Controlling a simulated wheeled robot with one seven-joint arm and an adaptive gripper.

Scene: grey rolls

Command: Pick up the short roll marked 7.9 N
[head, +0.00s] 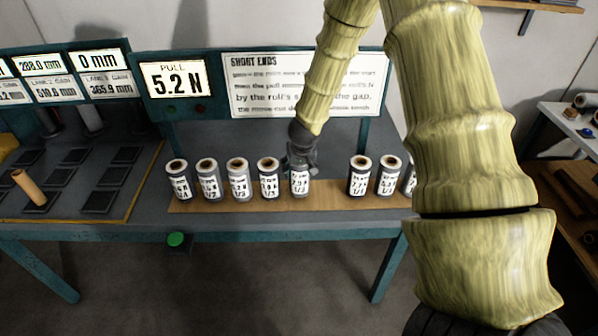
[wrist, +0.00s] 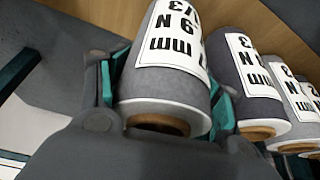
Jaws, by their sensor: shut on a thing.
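The gripped roll (head: 300,184) is short and grey with a white label, which looks like 7.9 N in the head view but is small. In the wrist view the same roll (wrist: 180,85) shows part of its label, with "9 N" legible. My gripper (head: 301,165) is above it with its fingers down around its upper part. In the wrist view my gripper (wrist: 166,98) has one teal-padded finger on each side of the roll, shut on it. The roll is upright in line with its neighbours; I cannot tell any gap below it.
Several similar rolls (head: 238,180) stand close on its left on a wooden board (head: 330,193). More rolls (head: 358,177) stand to the right past a gap. A sign (head: 275,85) and a 5.2 N display (head: 175,79) rise behind. A tan roll (head: 29,187) is far left.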

